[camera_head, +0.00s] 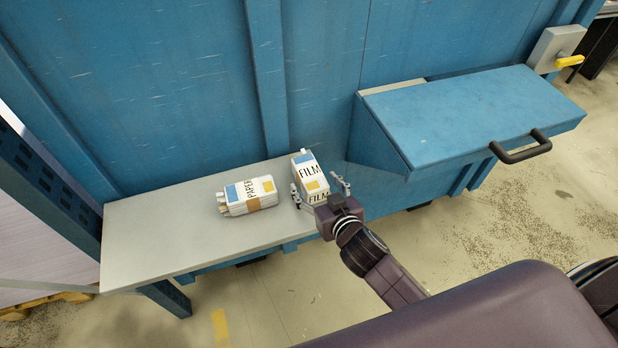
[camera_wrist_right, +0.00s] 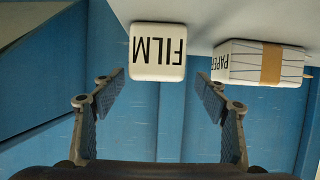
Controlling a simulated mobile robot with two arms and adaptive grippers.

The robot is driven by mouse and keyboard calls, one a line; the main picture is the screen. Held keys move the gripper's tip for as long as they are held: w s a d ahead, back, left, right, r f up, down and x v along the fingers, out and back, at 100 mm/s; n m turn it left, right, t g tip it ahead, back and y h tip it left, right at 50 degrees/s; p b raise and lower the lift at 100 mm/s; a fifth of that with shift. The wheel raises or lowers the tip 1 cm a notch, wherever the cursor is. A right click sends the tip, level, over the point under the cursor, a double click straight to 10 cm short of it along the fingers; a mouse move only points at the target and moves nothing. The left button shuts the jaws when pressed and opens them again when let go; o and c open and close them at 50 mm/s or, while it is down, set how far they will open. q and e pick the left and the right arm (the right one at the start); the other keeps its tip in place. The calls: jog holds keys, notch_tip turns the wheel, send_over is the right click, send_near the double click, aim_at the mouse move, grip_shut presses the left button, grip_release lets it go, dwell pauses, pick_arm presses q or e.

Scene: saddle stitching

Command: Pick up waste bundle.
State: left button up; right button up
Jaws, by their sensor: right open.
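The film waste bundle (camera_head: 311,174), a white block marked FILM with blue and yellow patches, stands at the right end of the grey shelf (camera_head: 140,230). My right gripper (camera_head: 321,190) is open, with its fingers on either side of the near end of this bundle. In the right wrist view the FILM face (camera_wrist_right: 157,52) lies ahead between the open fingers, slightly beyond their tips. The paper waste bundle (camera_head: 247,196), white with a brown band, lies to the left on the shelf; it also shows at the right in the right wrist view (camera_wrist_right: 240,62). My left gripper is not in view.
A blue machine wall (camera_head: 190,90) rises behind the shelf. A blue chute with a lid (camera_head: 470,115) and black handle (camera_head: 520,148) juts out to the right. The shelf's left part is bare.

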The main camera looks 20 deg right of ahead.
aim_at(309, 175)
jog(key=p+x, duration=0.1)
jog(key=x, duration=0.4)
jog(key=shift+d+p, duration=0.15)
jog(key=shift+p, duration=0.15)
jog(key=shift+w+f, duration=0.15)
jog(key=shift+w, duration=0.2)
jog(key=c, duration=1.2)
jog(key=shift+c, duration=0.6)
